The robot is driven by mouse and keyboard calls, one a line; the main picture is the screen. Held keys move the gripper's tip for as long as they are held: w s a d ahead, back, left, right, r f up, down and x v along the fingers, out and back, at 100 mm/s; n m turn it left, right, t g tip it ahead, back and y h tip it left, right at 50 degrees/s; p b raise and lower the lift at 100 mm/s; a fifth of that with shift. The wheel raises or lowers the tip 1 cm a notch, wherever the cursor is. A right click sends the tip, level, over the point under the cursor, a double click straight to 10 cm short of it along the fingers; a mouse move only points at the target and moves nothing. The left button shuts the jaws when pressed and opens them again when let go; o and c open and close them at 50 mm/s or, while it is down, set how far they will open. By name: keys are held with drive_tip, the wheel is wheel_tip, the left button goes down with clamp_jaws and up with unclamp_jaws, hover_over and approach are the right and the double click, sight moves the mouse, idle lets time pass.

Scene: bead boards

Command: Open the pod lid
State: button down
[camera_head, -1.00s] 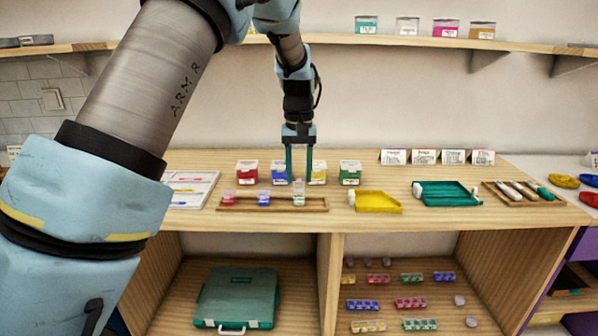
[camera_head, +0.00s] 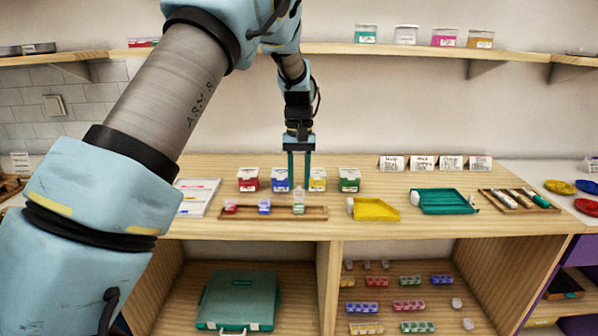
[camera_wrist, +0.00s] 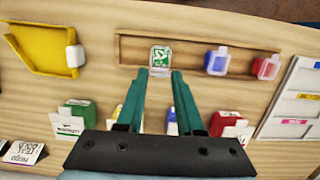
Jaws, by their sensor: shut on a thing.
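A small clear pod with green contents (camera_head: 299,207) stands in the shallow wooden tray (camera_head: 245,217), at the right end of the row. It also shows in the wrist view (camera_wrist: 160,56), just beyond my fingertips. My gripper (camera_head: 300,183) points down over this pod. In the wrist view its two teal fingers (camera_wrist: 159,73) are closed on a narrow clear piece at the pod's near side, which looks like the lid. Whether the lid is raised is too small to tell.
A blue pod (camera_head: 264,207) and a red pod (camera_head: 230,208) share the tray. Several coloured boxes (camera_head: 281,180) stand behind it. A yellow tray (camera_head: 376,210) and a teal tray (camera_head: 445,202) lie to the right. A white rack (camera_head: 197,196) lies left.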

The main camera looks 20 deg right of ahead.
drive_tip(key=shift+w+d+r+g+p, duration=0.1)
drive_tip(key=shift+w+r+g+p, duration=0.15)
drive_tip(key=shift+g+p, duration=0.5)
drive_tip(key=shift+w+f+y+p, duration=0.1)
drive_tip(key=shift+f+y+p, duration=0.2)
drive_tip(key=shift+p, duration=0.1)
drive_tip(key=c, duration=0.9)
unclamp_jaws()
drive_tip(key=shift+o, duration=0.2)
drive_tip(key=b+v, duration=0.2)
drive_tip(key=v, duration=0.9)
drive_tip(key=shift+b, duration=0.35)
